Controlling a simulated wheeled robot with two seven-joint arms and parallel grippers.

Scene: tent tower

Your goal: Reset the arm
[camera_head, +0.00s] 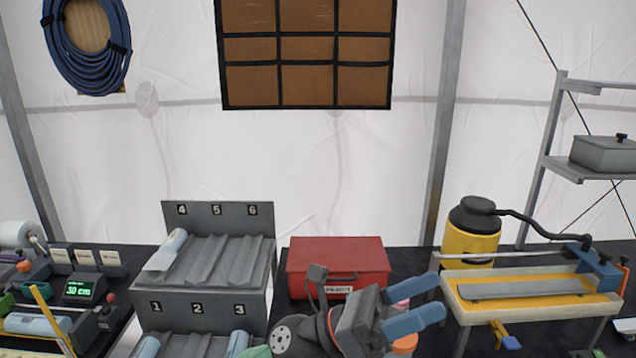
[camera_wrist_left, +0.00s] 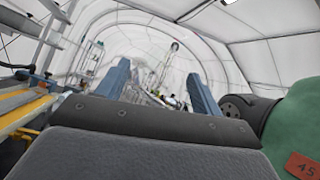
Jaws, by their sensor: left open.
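My left gripper (camera_head: 411,304) is in the lower middle of the head view, in front of the red box. Its two blue fingers are spread apart with nothing between them. In the left wrist view the fingers (camera_wrist_left: 160,88) also stand apart, with only the far tent interior seen between them. My right gripper shows in neither view.
A red box (camera_head: 338,262) stands behind my left gripper. A grey numbered rack (camera_head: 217,218) holding pale blue rolls is on the left. A tray with yellow lining (camera_head: 530,306) is on the right, with a yellow canister (camera_head: 470,243) behind.

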